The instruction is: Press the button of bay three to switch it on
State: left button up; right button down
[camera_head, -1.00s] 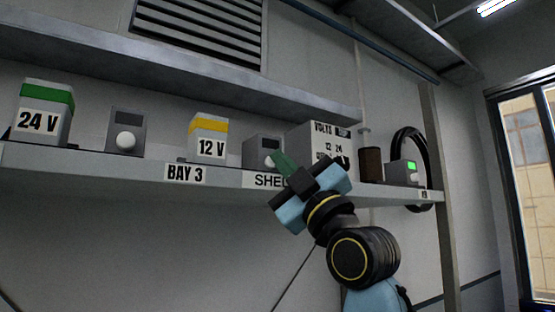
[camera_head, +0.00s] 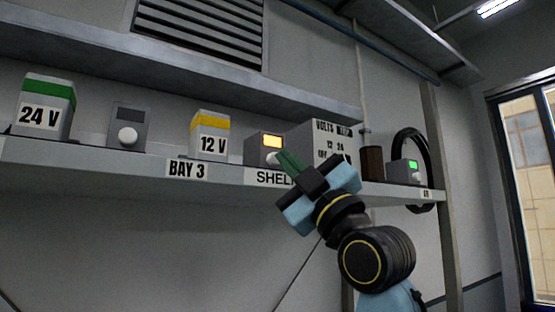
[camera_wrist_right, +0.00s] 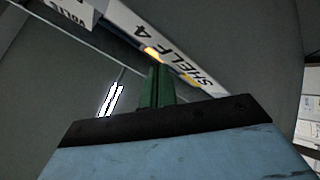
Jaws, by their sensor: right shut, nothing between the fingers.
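A white label reading BAY 3 (camera_head: 187,169) sits on the shelf edge, below the white box marked 12 V (camera_head: 213,147) with a yellow band. Right of that box, a grey button box (camera_head: 252,149) has its small display (camera_head: 272,141) lit yellow. The fingers also show in the right wrist view (camera_wrist_right: 157,85), near the SHELF 4 label (camera_wrist_right: 172,58). My left gripper is out of view.
Left are a white 24 V box (camera_head: 43,108) with a green band and a grey box (camera_head: 127,115) with a dark display. Right are a VOLTS box (camera_head: 315,140), a brown cylinder (camera_head: 372,163) and a green-lit box (camera_head: 404,172). An upper ledge (camera_head: 180,78) overhangs.

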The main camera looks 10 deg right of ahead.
jog(key=s, duration=0.2)
jog(key=s+d, duration=0.1)
jog(key=s+d+b, duration=0.1)
jog(key=s, duration=0.1)
jog(key=shift+s, duration=0.3)
